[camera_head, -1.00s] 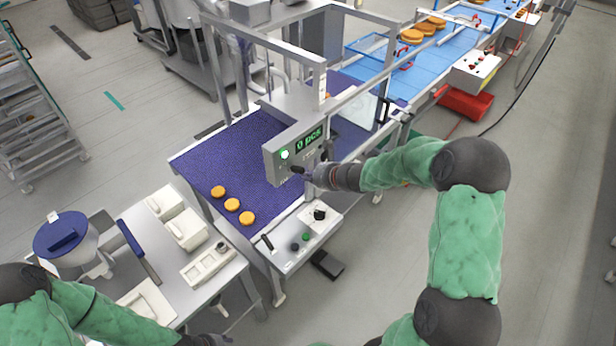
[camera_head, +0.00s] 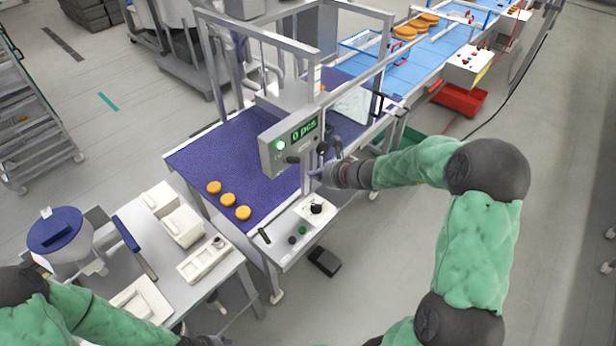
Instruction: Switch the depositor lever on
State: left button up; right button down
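The grey depositor control box (camera_head: 270,158) stands over the purple belt, with a lit green button (camera_head: 280,146) and a display (camera_head: 304,129) reading "0 pcs". A short dark lever-like part (camera_head: 293,160) shows at the box's lower front; whether it is the depositor lever, and its setting, I cannot tell for sure. My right gripper (camera_head: 318,160) is just right of it, its dark fingers spread and seemingly empty. It appears apart from the dark part. My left gripper (camera_head: 208,341) is at the bottom edge, mostly cut off.
Several orange rounds (camera_head: 228,199) lie on the purple belt (camera_head: 200,160). A side table (camera_head: 235,262) with white containers stands left. Metal frame bars rise behind the box.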

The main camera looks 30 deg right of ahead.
jog(key=v, duration=0.3)
jog(key=r+v, duration=0.1)
jog(key=v, duration=0.1)
jog(key=shift+r+p, duration=0.2)
jog(key=shift+p, duration=0.1)
jog(key=shift+w+d, duration=0.1)
jog(key=shift+w, duration=0.05)
jog(key=s+a+f+n+g+b, duration=0.3)
jog(key=s+a+f+n+b, duration=0.4)
jog(key=f, duration=1.2)
jog(key=s+a+f+n+g+b, duration=0.3)
jog(key=s+a+f+n+b, duration=0.5)
jog(key=f, duration=1.1)
jog(key=s+a+f+n+g+b, duration=0.3)
jog(key=s+a+f+n+b, duration=0.4)
jog(key=f+n, duration=0.7)
notch_tip(320, 180, down, 6)
jog(key=a+b, duration=0.2)
jog(key=b, duration=0.1)
jog(key=shift+s+a+r+n+g+b, duration=0.25)
jog(key=shift+s+a+n+g+b, duration=0.05)
jog(key=shift+a+g+b, duration=0.1)
